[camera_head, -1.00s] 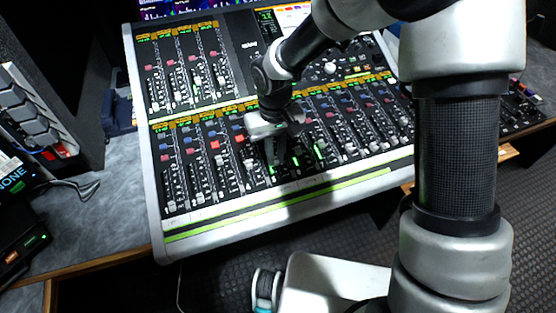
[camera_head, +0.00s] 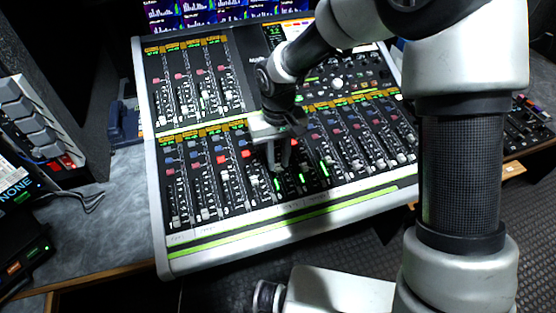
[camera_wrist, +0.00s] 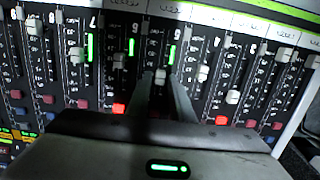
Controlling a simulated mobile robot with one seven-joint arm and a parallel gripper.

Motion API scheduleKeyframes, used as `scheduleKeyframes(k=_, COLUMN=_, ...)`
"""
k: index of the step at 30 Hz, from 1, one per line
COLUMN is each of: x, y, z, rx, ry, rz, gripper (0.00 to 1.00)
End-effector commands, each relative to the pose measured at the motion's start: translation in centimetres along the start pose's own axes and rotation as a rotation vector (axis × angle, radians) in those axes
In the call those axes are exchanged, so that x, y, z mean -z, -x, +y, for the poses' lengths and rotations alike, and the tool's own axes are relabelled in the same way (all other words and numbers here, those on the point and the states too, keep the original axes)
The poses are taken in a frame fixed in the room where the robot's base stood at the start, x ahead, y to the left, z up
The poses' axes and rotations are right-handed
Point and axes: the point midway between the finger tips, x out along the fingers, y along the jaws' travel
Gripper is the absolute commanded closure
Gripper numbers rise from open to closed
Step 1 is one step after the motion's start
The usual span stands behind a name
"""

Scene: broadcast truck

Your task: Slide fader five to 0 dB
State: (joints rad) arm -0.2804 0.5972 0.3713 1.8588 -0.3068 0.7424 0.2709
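Fader five's cap (camera_wrist: 161,76) shows in the wrist view, which sees the mixing console upside down. A green lit strip marked 5 (camera_wrist: 172,55) is beside it, on the console's near side. My gripper (camera_wrist: 162,84) is low over this channel, with its two fingers apart, one on each side of the cap. A small gap seems to show, and I cannot tell if either finger touches the cap. In the head view my gripper (camera_head: 279,167) is just above the green strip of channel five (camera_head: 278,185). The fader cap is hidden there, and its dB marks are too small to read.
The mixing console (camera_head: 170,252) fills the middle of the desk. Neighbouring fader caps (camera_wrist: 203,73) and (camera_wrist: 120,62) stand close on both sides. Red and blue buttons lie above the faders, including a lit red one (camera_wrist: 119,109). A black box (camera_head: 20,235) is at the left.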

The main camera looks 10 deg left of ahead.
Motion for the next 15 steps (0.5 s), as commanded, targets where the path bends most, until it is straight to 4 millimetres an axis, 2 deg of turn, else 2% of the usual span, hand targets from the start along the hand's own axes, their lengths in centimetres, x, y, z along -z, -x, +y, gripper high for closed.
scheduleKeyframes(k=9, x=0.1, y=7.0, z=0.0, rx=0.000, ry=-0.002, rz=0.006, gripper=0.80)
scheduleKeyframes(k=15, x=0.1, y=9.9, z=0.0, rx=0.000, ry=-0.001, rz=0.004, gripper=0.80)
